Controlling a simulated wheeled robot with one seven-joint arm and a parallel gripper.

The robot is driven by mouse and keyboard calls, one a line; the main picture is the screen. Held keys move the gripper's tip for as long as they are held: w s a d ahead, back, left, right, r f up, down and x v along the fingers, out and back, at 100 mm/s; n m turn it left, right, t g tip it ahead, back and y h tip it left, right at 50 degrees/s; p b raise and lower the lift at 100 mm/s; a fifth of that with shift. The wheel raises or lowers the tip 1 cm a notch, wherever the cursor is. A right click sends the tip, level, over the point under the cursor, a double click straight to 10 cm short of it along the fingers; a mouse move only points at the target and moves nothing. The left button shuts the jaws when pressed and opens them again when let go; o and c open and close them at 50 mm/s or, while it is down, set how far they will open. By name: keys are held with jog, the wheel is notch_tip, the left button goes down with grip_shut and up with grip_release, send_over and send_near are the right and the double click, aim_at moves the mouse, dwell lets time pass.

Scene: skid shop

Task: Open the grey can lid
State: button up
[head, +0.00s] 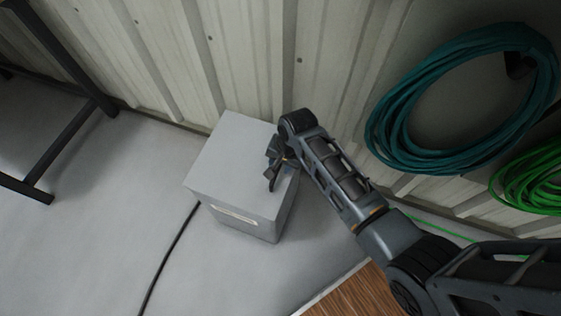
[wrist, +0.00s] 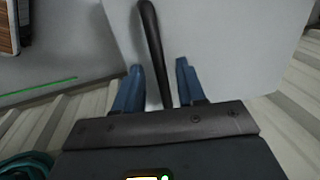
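The grey can (head: 245,217) is a box-shaped bin on the floor against the wall. Its flat grey lid (head: 228,150) looks shut, with a pale slot or strip on the front face below it. My gripper (head: 272,176) is over the lid's right edge. In the wrist view, the lid's pale surface (wrist: 235,40) lies beyond my gripper (wrist: 157,72). Its two bluish fingers are apart. A dark rounded bar (wrist: 152,45) runs between them across the pale surface. I cannot tell what the bar belongs to or whether the fingers touch it.
A ribbed metal wall (head: 240,60) stands close behind the can. Coiled teal hose (head: 385,130) and green hose (head: 530,180) hang at right. A black cable (head: 170,255) lies on the floor in front. A dark-framed table (head: 70,140) stands at left. Floor between is clear.

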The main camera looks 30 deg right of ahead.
grip_shut()
dwell(0.3)
